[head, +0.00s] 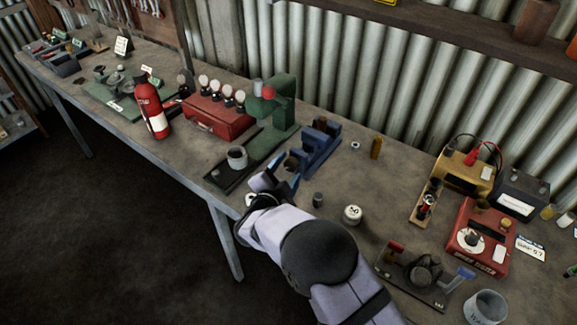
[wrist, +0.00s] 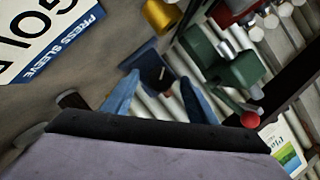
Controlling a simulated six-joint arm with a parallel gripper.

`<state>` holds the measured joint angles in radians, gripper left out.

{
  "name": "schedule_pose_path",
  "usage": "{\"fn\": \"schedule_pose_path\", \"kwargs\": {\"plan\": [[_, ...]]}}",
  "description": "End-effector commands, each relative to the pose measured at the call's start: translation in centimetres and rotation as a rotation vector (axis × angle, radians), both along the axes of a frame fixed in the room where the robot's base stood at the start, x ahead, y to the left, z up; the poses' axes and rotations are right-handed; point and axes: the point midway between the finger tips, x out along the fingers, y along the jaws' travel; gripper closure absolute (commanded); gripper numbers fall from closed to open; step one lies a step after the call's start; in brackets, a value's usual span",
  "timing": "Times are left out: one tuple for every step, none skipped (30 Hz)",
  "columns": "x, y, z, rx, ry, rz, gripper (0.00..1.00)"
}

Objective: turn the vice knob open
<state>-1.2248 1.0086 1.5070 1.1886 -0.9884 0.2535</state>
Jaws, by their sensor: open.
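A blue vice (head: 318,150) stands on the bench near the middle of the head view, beside the green press. A dark round end (head: 291,164), which may be its knob, shows at its near left end. My gripper (head: 284,177) is just in front of this end, open, with nothing seen between its fingers. In the wrist view the two blue fingers (wrist: 160,78) are spread apart. A dark blue part (wrist: 146,62), likely of the vice, lies beyond them. I cannot tell whether a finger touches the knob, and my gripper hides part of the near side.
A small grey cylinder (head: 318,200) and a white round tin (head: 352,215) are close to my arm on the right. A brass cylinder (head: 376,147) stands behind.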

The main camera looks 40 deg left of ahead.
Motion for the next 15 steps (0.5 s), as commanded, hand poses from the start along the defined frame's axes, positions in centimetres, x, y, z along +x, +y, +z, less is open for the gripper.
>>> {"fn": "schedule_pose_path", "kwargs": {"plan": [[0.32,0.02,-0.03,0.0,0.0,-0.001,0.47],[0.43,0.05,-0.06,0.0,0.0,-0.001,0.47],[0.54,0.09,-0.1,0.0,0.0,-0.001,0.47],[0.59,0.12,-0.13,0.0,-0.001,-0.001,0.47],[0.62,0.13,-0.15,0.0,-0.001,-0.001,0.47],[0.64,0.16,-0.17,0.0,0.0,0.0,0.47],[0.64,0.15,-0.19,0.0,0.0,0.0,0.47],[0.63,0.16,-0.19,-0.001,0.0,0.0,0.47],[0.63,0.15,-0.2,-0.001,0.0,0.0,0.47],[0.62,0.15,-0.2,-0.001,0.0,0.0,0.47],[0.62,0.15,-0.2,-0.001,0.0,0.0,0.47],[0.62,0.15,-0.2,-0.001,0.0,0.0,0.5],[0.61,0.15,-0.2,-0.001,0.0,0.0,0.57],[0.61,0.15,-0.2,-0.001,0.0,0.0,0.64],[0.61,0.15,-0.2,-0.001,0.0,0.0,0.74]]}}
